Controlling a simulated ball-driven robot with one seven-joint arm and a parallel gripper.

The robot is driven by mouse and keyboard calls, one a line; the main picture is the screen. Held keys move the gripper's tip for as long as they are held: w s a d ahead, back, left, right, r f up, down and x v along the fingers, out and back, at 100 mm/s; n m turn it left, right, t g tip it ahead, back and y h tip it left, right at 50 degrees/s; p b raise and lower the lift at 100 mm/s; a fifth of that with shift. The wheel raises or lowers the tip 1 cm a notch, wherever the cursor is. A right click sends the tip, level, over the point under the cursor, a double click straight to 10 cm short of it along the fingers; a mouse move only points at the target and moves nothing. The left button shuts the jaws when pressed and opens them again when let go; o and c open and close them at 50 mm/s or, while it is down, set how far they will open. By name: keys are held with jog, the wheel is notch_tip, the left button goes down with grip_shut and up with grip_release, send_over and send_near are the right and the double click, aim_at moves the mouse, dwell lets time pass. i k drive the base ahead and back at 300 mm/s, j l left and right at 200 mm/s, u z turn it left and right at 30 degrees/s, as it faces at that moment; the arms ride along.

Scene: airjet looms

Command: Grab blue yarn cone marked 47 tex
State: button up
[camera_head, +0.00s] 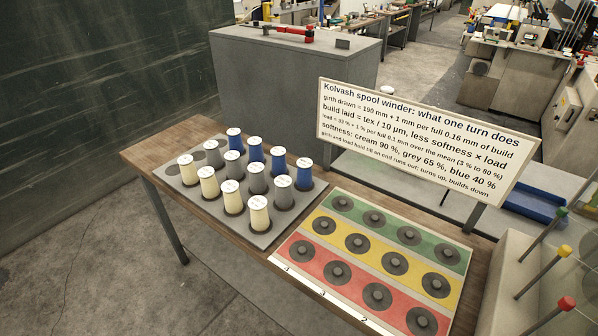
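Several blue yarn cones stand upright in the back row of a grey tray (186,199) on the wooden table. One blue cone (235,139) is at the row's left end, others (255,149) and (278,160) follow, and one (304,174) is at its right end. Their white tops carry small marks too small to read, so I cannot tell which is 47 tex. My gripper is not in view.
Right of the tray lies a board (352,229) with green, yellow and red rows of dark peg discs. A text sign (416,137) stands behind it. Poles with coloured knobs (565,303) stand at the right. A dark wall (95,75) is at left.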

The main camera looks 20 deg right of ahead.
aim_at(304, 173)
jog(key=i+j, duration=0.2)
jog(key=i+j+z, duration=0.15)
jog(key=j, duration=0.25)
jog(key=i+j, duration=0.25)
jog(key=i+j+z, duration=0.15)
jog(key=j, duration=0.25)
jog(key=i+j, duration=0.25)
jog(key=i+j+z, duration=0.15)
jog(key=j, duration=0.3)
